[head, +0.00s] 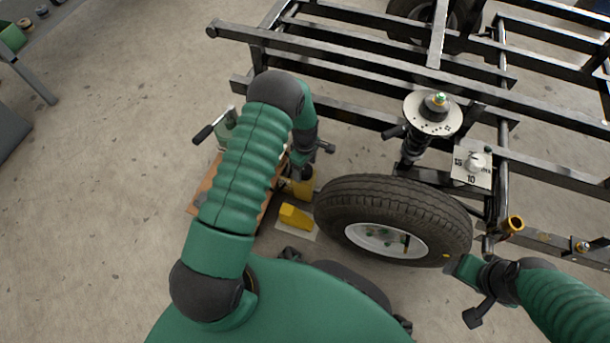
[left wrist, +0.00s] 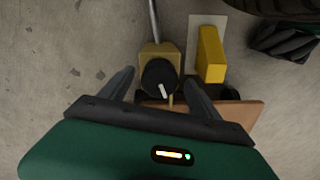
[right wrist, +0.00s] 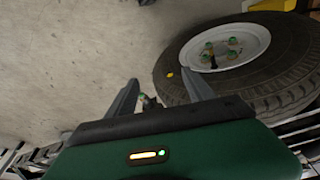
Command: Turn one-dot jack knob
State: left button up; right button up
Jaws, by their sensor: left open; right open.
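A black round knob (left wrist: 159,76) with a white pointer mark sits on a yellow jack block (left wrist: 156,52) in the left wrist view. I cannot make out a dot marking on it. The yellow jack (head: 301,184) also shows in the head view, partly hidden by my left arm. My left gripper (head: 306,165) is open above the jack, its two fingers on either side of the knob in the left wrist view; whether they touch it I cannot tell. My right gripper (right wrist: 160,80) is open and empty beside the tire (head: 395,210).
A yellow chock (head: 296,216) stands on a pale plate between jack and tire. The black frame (head: 340,62) carries a round disc plate (head: 433,116) and a white label plate (head: 472,164).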

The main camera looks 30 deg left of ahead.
pick_arm(q)
notch_tip(320, 180, down, 2)
jog(key=shift+f+b, duration=0.1)
jog(key=shift+b, duration=0.2)
jog(key=c, duration=1.4)
